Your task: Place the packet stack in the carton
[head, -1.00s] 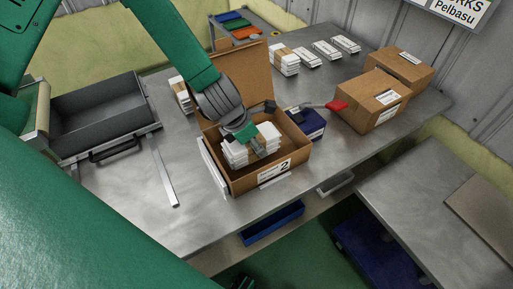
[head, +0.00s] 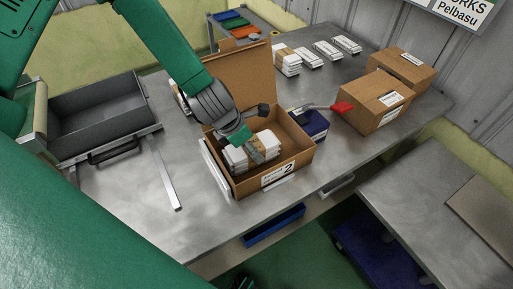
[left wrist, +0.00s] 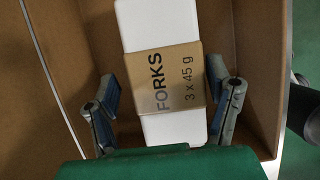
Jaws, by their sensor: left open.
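The open brown carton (head: 238,187), labelled 2, stands on the metal table with its lid flap raised at the back. The packet stack (head: 264,140), white packets with a brown paper band, lies inside the carton. In the left wrist view the stack (left wrist: 158,85) reads "FORKS 3 x 45 g", and the carton's brown walls (left wrist: 262,60) flank it. My left gripper (head: 246,148) is over the stack inside the carton's opening. Its fingers (left wrist: 165,98) are open, one on each side of the stack; whether either touches it I cannot tell.
A grey drawer-like tray (head: 100,112) sits at the left. Two closed cartons (head: 375,100) stand at the right, beside a red-handled tool (head: 341,107) and a dark blue box (head: 309,124). More white stacks (head: 287,62) lie at the back.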

